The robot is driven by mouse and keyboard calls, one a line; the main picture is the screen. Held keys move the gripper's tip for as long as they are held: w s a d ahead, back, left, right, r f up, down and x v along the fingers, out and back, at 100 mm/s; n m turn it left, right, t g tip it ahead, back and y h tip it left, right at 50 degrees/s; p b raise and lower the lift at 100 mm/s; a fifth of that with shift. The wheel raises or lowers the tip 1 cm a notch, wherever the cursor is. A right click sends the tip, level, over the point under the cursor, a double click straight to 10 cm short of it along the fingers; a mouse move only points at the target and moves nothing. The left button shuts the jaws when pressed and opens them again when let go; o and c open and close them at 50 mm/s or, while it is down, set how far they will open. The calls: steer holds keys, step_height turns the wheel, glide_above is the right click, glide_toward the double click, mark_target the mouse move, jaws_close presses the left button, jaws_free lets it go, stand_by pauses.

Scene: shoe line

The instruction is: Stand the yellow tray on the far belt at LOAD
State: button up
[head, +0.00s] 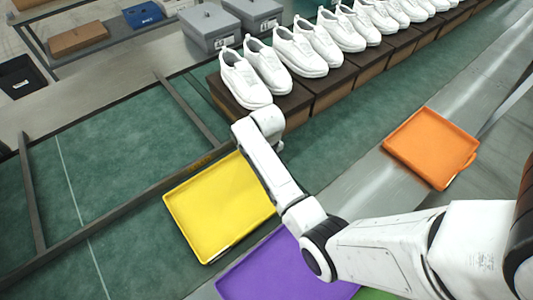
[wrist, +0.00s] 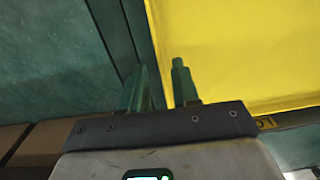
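The yellow tray (head: 215,210) lies on the green surface just on the near side of a dark rail (head: 110,215). In the wrist view the yellow tray (wrist: 235,50) fills the upper right. In the head view my arm hides the fingers.
A purple tray (head: 275,270) lies nearer, partly behind my arm. An orange tray (head: 430,148) lies to the right. White shoes (head: 245,80) stand in a row on dark brown boxes (head: 290,105) beyond my wrist. Green surface (head: 105,150) beyond the rail is clear.

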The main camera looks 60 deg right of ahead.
step_height(320, 180, up, 10)
steer(key=s+a+f+n, duration=0.1)
steer(key=s+a, duration=0.5)
steer(key=s, duration=0.4)
steer(key=s+a+f+n+t, duration=0.1)
steer(key=s+a+f, duration=0.1)
steer(key=s+a, duration=0.5)
steer(key=s, duration=0.3)
steer(key=shift+a, duration=0.1)
